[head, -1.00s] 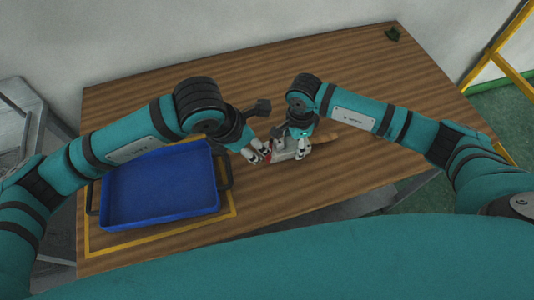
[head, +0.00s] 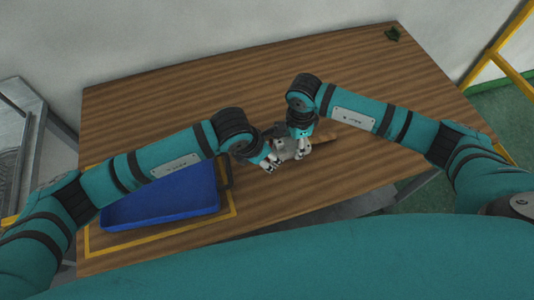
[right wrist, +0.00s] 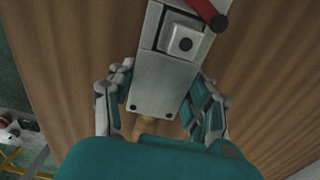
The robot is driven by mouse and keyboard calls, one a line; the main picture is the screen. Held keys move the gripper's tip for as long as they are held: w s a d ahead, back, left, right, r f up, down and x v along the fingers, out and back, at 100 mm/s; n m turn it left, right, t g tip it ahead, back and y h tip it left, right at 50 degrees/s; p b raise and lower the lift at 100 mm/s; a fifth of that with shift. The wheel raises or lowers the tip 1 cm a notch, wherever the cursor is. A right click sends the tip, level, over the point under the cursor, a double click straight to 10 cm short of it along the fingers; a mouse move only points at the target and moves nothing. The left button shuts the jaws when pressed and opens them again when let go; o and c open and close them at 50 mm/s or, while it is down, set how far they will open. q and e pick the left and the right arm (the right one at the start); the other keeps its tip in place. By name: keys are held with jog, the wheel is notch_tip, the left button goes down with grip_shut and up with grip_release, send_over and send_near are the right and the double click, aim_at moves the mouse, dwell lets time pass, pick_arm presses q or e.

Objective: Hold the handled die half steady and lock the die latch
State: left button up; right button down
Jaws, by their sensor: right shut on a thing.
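The die (head: 287,153) is a small grey metal block lying on the table, with a wooden handle (head: 325,138) at its right end. The right wrist view shows the die's handled half (right wrist: 157,92), a square raised part, and a red latch bar (right wrist: 205,12) at the far end. My right gripper (head: 300,153) is shut on the handled half, one finger on each side. My left gripper (head: 269,168) is low at the die's left front end, close to the latch end. Whether its fingers touch the latch or are closed is unclear. The latch is hidden in the head view.
A blue tray (head: 165,215) with dark handles stands at the left, inside a yellow outline (head: 150,243) and partly under my left arm. A small dark green item (head: 392,34) lies at the far right corner.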

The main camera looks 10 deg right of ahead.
pick_arm(q)
grip_shut()
jog(key=shift+s+d+n+t, duration=0.2)
jog(key=shift+d+n, duration=0.15)
jog(key=shift+n, duration=0.2)
jog(key=shift+s+d+n+t, duration=0.1)
jog(key=shift+d+n+t, duration=0.1)
jog(key=shift+d+n, duration=0.25)
jog(key=d+n+y, duration=0.1)
jog(key=n, duration=0.1)
jog(key=shift+d+n+t, duration=0.15)
jog(key=shift+n+t, duration=0.25)
jog(key=shift+o, duration=0.4)
grip_release()
